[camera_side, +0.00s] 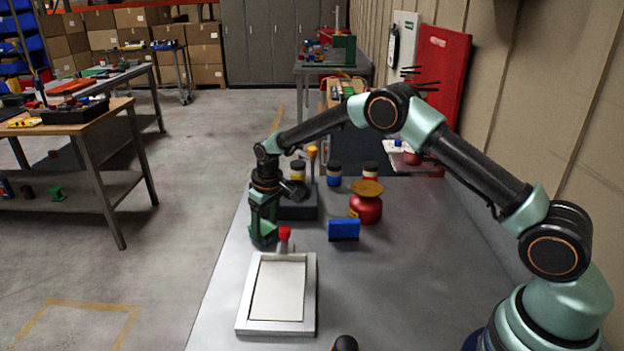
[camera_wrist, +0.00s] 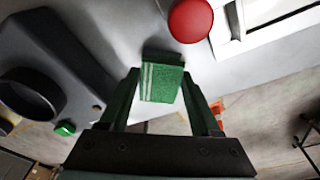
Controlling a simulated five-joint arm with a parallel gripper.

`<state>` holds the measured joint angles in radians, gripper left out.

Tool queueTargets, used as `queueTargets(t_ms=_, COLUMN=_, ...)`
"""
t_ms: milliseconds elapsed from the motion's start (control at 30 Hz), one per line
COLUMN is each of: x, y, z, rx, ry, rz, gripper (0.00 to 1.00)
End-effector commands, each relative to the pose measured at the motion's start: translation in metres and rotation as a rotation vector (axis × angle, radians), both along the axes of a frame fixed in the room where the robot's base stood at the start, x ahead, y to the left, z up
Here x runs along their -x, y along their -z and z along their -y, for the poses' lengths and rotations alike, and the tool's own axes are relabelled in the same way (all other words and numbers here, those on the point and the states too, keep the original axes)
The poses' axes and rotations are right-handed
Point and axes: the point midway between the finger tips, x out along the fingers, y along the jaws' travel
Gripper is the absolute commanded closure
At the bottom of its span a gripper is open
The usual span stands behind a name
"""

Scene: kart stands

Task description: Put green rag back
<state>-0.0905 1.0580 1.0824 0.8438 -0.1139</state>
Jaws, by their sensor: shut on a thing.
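The green rag (camera_wrist: 160,84), with pale stripes along one side, is between the fingers of my gripper (camera_wrist: 160,76) in the wrist view. My gripper is shut on it. In the side view my gripper (camera_side: 264,232) points down over the far left edge of the grey table (camera_side: 400,285). There it is left of a red-capped thing (camera_side: 284,234) and behind the white-panelled tray (camera_side: 246,300). The rag is hard to tell from the green fingers in that view. I cannot tell whether the rag touches the table.
A dark block (camera_side: 303,210) stands just behind my gripper; the wrist view shows its round ring (camera_wrist: 30,93) and a green knob (camera_wrist: 64,129).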

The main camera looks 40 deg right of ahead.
Motion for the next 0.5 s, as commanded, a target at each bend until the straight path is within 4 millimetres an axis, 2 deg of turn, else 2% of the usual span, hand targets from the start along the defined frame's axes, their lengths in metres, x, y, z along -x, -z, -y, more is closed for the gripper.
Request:
queueTargets(t_ms=33, x=0.0001, y=0.0009, z=0.0, rx=0.0, ry=0.0, rz=0.0, gripper=0.28)
queueTargets(t_ms=100, x=0.0, y=0.0007, z=0.0, rx=0.0, ry=0.0, rz=0.0, gripper=0.05)
queueTargets(t_ms=500, x=0.0, y=-0.0052, z=0.0, rx=0.0, ry=0.0, rz=0.001, gripper=0.05)
